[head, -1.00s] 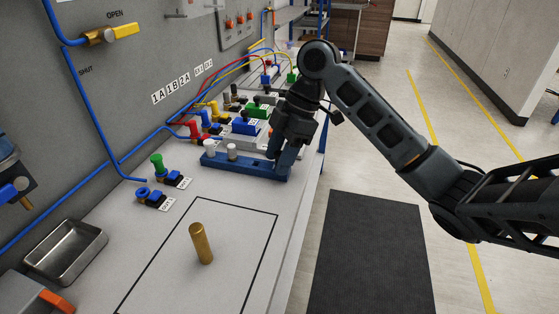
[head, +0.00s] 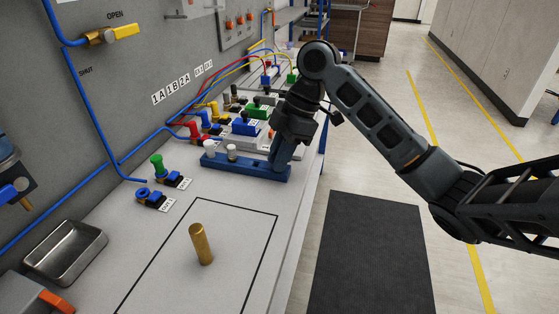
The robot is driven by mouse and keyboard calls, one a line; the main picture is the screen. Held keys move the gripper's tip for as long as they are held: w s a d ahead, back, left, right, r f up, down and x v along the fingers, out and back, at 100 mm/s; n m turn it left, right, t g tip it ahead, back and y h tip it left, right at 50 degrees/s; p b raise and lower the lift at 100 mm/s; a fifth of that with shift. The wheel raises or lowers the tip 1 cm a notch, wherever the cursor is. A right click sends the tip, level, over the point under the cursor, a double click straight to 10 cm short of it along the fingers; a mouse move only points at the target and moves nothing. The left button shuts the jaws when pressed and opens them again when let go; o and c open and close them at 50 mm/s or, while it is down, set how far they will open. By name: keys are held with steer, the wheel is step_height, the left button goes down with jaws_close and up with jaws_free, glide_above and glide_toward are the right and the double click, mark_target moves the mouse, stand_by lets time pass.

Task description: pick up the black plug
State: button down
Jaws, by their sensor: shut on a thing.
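My gripper (head: 281,162) points down at the right end of the blue rack (head: 240,168) on the bench. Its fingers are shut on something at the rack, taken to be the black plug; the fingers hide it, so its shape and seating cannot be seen.
Green (head: 157,163) and blue (head: 143,193) fittings sit left of the rack. Coloured valves and hoses crowd behind it. A metal tray (head: 65,251) lies at the left.

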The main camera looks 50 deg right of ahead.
steer(key=shift+r, duration=0.1)
steer(key=shift+r, duration=0.5)
steer(key=v, duration=0.3)
steer(key=shift+w+a+r, duration=0.15)
steer(key=shift+a+r, duration=0.1)
steer(key=s+d+r, duration=0.6)
steer(key=s+d, duration=0.1)
steer(key=s, duration=0.1)
steer(key=shift+d+r, duration=0.25)
steer(key=shift+d, duration=0.05)
